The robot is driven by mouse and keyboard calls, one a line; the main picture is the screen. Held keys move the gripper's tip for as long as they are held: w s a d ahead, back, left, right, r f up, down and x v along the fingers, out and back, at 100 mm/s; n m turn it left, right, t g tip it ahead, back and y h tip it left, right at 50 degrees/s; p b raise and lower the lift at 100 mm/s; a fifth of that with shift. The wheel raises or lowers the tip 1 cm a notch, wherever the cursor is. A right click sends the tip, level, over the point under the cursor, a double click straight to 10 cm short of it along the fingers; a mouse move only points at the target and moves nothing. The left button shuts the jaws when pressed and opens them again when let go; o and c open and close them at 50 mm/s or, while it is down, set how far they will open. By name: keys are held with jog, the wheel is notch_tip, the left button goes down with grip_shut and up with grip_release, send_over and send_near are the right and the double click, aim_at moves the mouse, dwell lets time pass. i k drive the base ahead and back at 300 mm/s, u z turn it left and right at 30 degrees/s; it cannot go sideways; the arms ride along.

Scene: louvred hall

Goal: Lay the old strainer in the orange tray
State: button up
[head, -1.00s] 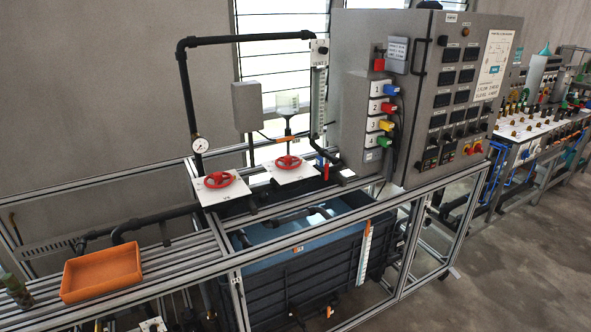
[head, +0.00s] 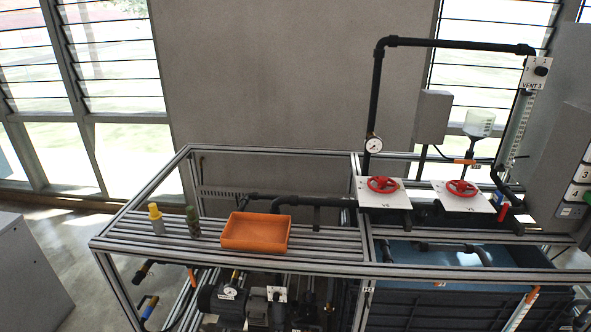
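The orange tray (head: 255,233) sits on the slatted aluminium shelf at the left part of the frame rig. It looks empty. I cannot make out an old strainer for certain in the head view. My gripper is not in view.
A yellow-capped bottle (head: 156,218) and a dark green cylinder (head: 192,221) stand on the slatted shelf (head: 322,243) left of the tray. Two red handwheels (head: 382,184) on white plates and black pipes rise to the right. A blue-lined tank (head: 430,256) is below. A grey cabinet (head: 32,270) stands at left.

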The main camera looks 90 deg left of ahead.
aim_at(266, 236)
jog(key=u, duration=1.75)
